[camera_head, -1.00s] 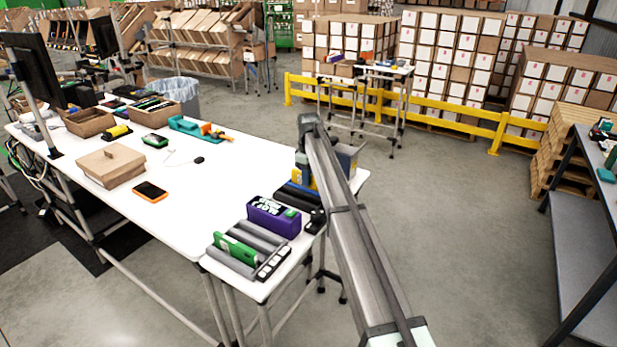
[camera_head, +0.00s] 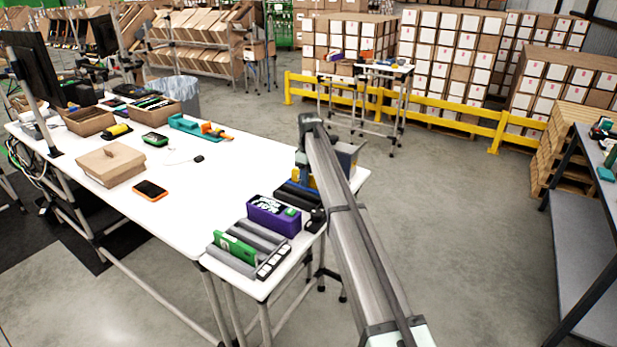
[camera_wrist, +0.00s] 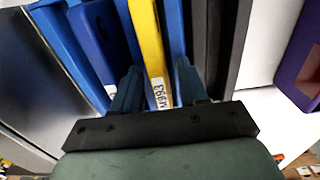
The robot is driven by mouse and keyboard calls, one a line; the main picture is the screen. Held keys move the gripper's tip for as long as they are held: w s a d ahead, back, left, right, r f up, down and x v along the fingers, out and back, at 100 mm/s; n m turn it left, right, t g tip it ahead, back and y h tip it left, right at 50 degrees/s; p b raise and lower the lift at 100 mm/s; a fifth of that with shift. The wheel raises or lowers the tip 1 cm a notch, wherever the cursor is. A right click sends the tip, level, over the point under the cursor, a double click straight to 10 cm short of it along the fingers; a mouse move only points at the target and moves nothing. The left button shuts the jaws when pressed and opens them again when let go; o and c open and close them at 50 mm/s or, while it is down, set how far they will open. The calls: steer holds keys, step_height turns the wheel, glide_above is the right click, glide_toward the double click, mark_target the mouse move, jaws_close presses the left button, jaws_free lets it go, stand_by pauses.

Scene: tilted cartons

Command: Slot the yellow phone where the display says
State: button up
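The yellow phone (camera_wrist: 150,45) stands on edge in a row of dark and blue upright pieces in the wrist view, with a white label reading M993 at its near end. A small yellow patch, likely the same phone, shows beside my arm in the head view (camera_head: 312,181). My gripper (camera_wrist: 158,68) has one finger on each side of the phone, with narrow gaps, so it looks open. The head view hides my gripper behind the arm. A grey slotted rack (camera_head: 262,236) at the table's near end holds a green phone (camera_head: 235,247). I can read no display text.
A purple bin (camera_head: 262,219) with white and green contents stands between the rack and the yellow phone; its edge shows in the wrist view (camera_wrist: 290,75). An orange phone (camera_head: 151,190) and a carton (camera_head: 110,165) lie on the white table (camera_head: 205,195). The table's middle is mostly clear.

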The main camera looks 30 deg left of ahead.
steer(key=shift+o, duration=0.5)
step_height(320, 180, up, 14)
stand_by(0.4)
step_height(320, 180, up, 7)
stand_by(1.0)
steer(key=shift+f, duration=0.1)
